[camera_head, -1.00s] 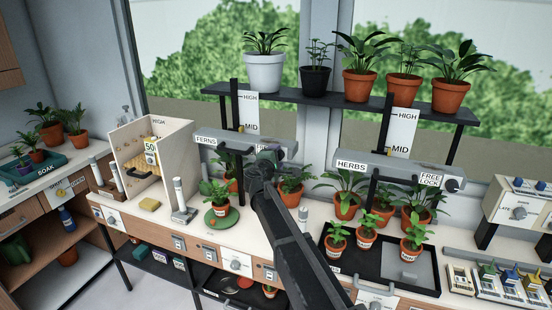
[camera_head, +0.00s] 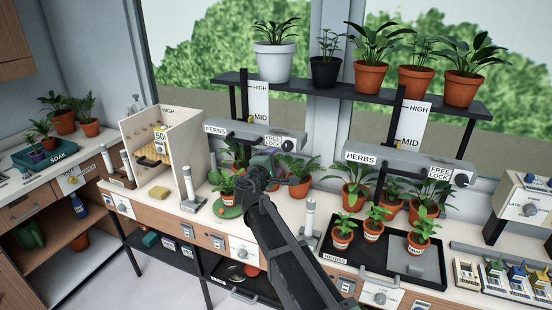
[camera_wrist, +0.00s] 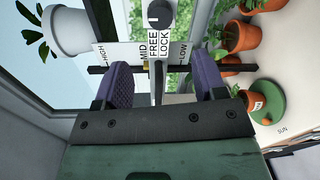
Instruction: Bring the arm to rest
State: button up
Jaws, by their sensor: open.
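My gripper (camera_head: 277,165) is in the middle of the head view, just below and in front of the right end of the grey FERNS bar (camera_head: 240,132). In the wrist view its two purple fingers (camera_wrist: 163,82) are spread apart with nothing gripped. The FREE LOCK end of the bar (camera_wrist: 155,60), with its black knob (camera_wrist: 161,14), shows in the gap between them. I cannot tell how far the fingertips are from the bar. My arm reaches up from the lower edge of the head view.
A potted plant on a green disc (camera_head: 229,211) stands left of my gripper. The grey HERBS bar (camera_head: 397,162), a black tray (camera_head: 341,255) with small pots and a white-topped post (camera_head: 310,218) are to its right. A shelf (camera_head: 330,98) of pots is above.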

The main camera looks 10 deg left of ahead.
jog(key=s+d+f+m+g+y, duration=0.1)
jog(key=s+d+f+m+g, duration=0.4)
jog(key=s+d, duration=0.4)
jog(key=s+d+f+m+g+y, duration=0.2)
jog(key=s+d+f+m+g, duration=0.4)
jog(key=s+d, duration=0.3)
jog(key=s+d+f+m+g+y, duration=0.1)
jog(key=s+d+f+m+g, duration=0.4)
jog(key=s+d, duration=0.5)
jog(key=s+m, duration=0.1)
jog(key=s, duration=0.2)
jog(key=shift+f+g+y, duration=0.15)
jog(key=shift+g+y, duration=0.25)
